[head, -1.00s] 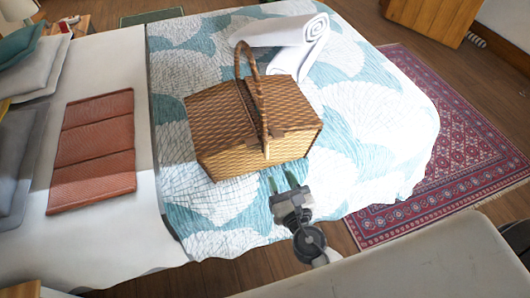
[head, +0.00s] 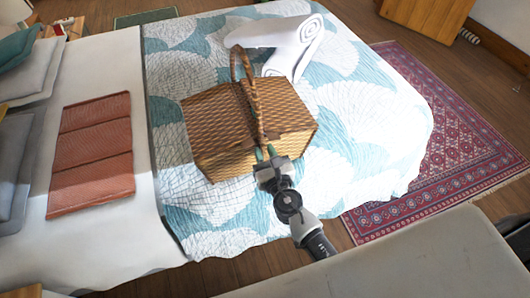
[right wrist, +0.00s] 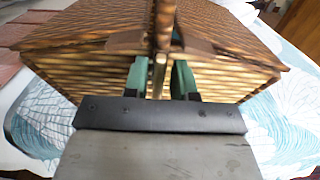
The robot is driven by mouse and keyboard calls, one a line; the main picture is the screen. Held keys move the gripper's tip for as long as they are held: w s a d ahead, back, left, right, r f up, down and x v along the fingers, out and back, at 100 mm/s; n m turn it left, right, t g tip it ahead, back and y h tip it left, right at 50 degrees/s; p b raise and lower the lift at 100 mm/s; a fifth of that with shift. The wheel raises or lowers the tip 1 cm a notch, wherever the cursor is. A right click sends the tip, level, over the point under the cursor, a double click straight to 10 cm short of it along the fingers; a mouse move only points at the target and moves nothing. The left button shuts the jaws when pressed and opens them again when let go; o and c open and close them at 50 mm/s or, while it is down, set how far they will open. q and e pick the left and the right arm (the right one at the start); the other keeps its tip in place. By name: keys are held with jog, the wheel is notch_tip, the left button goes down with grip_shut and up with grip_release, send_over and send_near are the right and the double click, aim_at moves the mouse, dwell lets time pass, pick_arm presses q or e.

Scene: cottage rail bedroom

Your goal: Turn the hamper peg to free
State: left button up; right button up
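The wicker hamper (head: 225,135) stands on the bed, its lid closed and its arched handle (head: 238,62) upright. In the right wrist view the hamper's front (right wrist: 85,75) fills the upper part. A narrow, light upright piece, which looks like the peg (right wrist: 158,78), sits at the middle of the front below the handle's end. My right gripper (head: 265,154) is at that front. Its green fingers (right wrist: 160,70) are open, one on each side of the peg, with gaps visible. In the head view my gripper hides the peg. My left gripper is out of view.
A rolled white towel (head: 308,45) lies on the patterned bedspread (head: 375,110) behind the hamper. A folded reddish cloth (head: 92,160) and grey pillows (head: 25,75) lie to the left. A pale surface (head: 400,265) edges the near right.

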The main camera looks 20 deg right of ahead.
grip_shut()
jog(key=shift+m, duration=0.3)
jog(key=shift+d+f+m+b, duration=0.3)
jog(key=shift+m+b, duration=0.65)
jog(key=shift+m, duration=1.95)
jog(key=shift+d+f+m+b, duration=0.3)
jog(key=shift+m+b, duration=0.65)
jog(key=shift+m, duration=1.95)
jog(key=shift+d+f+m+b, duration=0.3)
jog(key=shift+m+b, duration=0.65)
jog(key=shift+m, duration=1.95)
jog(key=shift+a, duration=0.1)
jog(key=shift+o, duration=1.4)
grip_release()
